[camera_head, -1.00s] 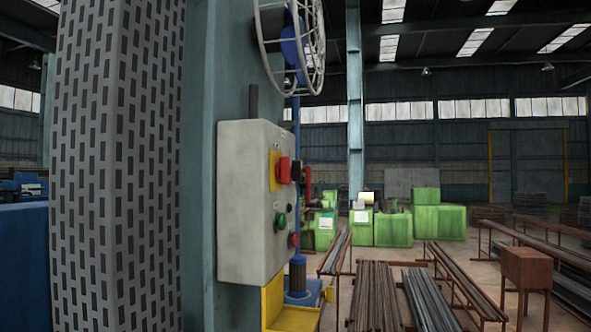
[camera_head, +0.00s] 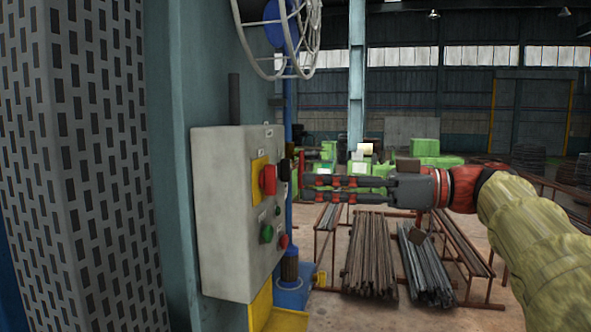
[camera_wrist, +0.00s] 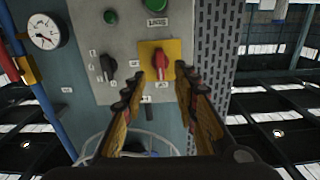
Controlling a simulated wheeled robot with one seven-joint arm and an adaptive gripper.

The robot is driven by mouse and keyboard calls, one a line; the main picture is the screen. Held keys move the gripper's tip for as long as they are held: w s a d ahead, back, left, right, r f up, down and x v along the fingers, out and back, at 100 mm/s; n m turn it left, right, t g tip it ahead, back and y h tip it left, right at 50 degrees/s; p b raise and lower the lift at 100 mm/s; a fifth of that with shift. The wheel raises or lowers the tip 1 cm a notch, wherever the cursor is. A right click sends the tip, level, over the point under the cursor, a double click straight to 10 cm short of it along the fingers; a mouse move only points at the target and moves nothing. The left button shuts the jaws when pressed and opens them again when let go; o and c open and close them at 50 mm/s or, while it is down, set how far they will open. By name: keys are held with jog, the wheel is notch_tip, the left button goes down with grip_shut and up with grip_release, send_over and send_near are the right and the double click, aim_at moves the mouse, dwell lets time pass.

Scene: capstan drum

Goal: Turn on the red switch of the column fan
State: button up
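The red switch (camera_head: 269,180) sits on a yellow plate (camera_head: 259,177) on the grey control box of the column fan. In the wrist view, which looks upside down, the red switch (camera_wrist: 160,62) shows between and beyond my fingertips. My gripper (camera_head: 304,189) is just right of the box face in the head view, with its fingers pointing left at it. My gripper (camera_wrist: 159,76) has its two fingers apart with nothing between them. A gap seems to remain between fingertips and switch. The fan cage (camera_head: 275,40) is above the box.
A black knob (camera_wrist: 107,66) sits beside the yellow plate, with a green button (camera_head: 266,233) lower on the box. A perforated column (camera_head: 80,170) stands at left. Bundles of bars (camera_head: 370,255) lie on racks at the right. A gauge (camera_wrist: 43,32) shows in the wrist view.

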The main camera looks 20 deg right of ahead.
aim_at(276, 178)
jog(key=shift+r+p+x, duration=0.2)
jog(key=shift+p+x, duration=0.1)
jog(key=shift+x, duration=1.55)
jog(key=shift+r+p+x, duration=0.25)
jog(key=shift+x, duration=1.6)
jog(key=shift+c, duration=1)
grip_shut()
